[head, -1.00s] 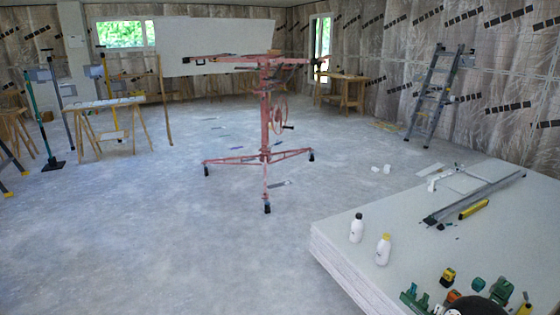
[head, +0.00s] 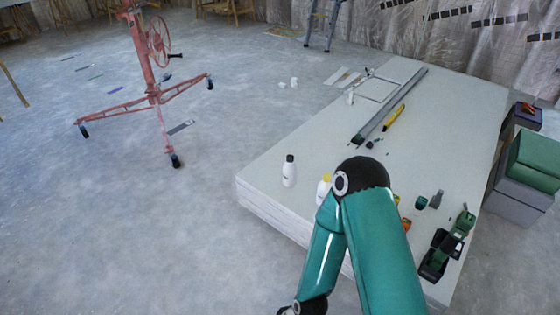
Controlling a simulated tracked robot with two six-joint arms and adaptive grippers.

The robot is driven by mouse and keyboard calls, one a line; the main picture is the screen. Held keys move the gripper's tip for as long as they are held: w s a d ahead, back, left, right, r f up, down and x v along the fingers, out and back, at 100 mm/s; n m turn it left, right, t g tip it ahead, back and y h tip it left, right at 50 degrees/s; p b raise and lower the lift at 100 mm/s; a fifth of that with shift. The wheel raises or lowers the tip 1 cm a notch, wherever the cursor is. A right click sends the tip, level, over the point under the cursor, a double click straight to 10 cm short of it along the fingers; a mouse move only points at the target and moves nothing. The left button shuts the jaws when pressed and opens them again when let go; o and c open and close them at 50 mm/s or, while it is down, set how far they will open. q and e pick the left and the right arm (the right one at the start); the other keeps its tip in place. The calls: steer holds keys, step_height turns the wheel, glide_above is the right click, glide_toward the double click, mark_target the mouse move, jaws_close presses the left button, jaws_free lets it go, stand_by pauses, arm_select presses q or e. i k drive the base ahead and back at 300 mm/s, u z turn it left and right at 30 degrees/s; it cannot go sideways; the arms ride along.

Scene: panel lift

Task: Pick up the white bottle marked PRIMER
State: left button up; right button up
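Two white bottles stand upright on the near-left part of a stack of pale boards (head: 262,187). One is a white bottle with a black cap (head: 289,174). The other is a white bottle with a yellow cap (head: 323,187), partly hidden behind my teal arm. The labels are too small to read, so I cannot tell which is marked PRIMER. My arm bends at a black elbow and runs down to a dark joint at the bottom edge. Neither gripper shows in the head view.
Green and black tools (head: 447,245) lie at the near right of the boards. A yellow level (head: 394,118) and a grey metal rail (head: 388,107) lie farther back. A red panel lift (head: 155,90) stands on the floor at left. Green and grey boxes (head: 527,172) stand at right.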

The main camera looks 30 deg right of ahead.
mark_target(289, 169)
steer(key=u, duration=0.1)
steer(key=i, duration=1.5)
steer(key=z, duration=2.25)
steer(key=i, duration=0.7)
steer(key=u, duration=3.4)
steer(key=k, duration=0.15)
steer(key=z, duration=1.25)
steer(key=i, duration=0.5)
steer(key=z, duration=0.15)
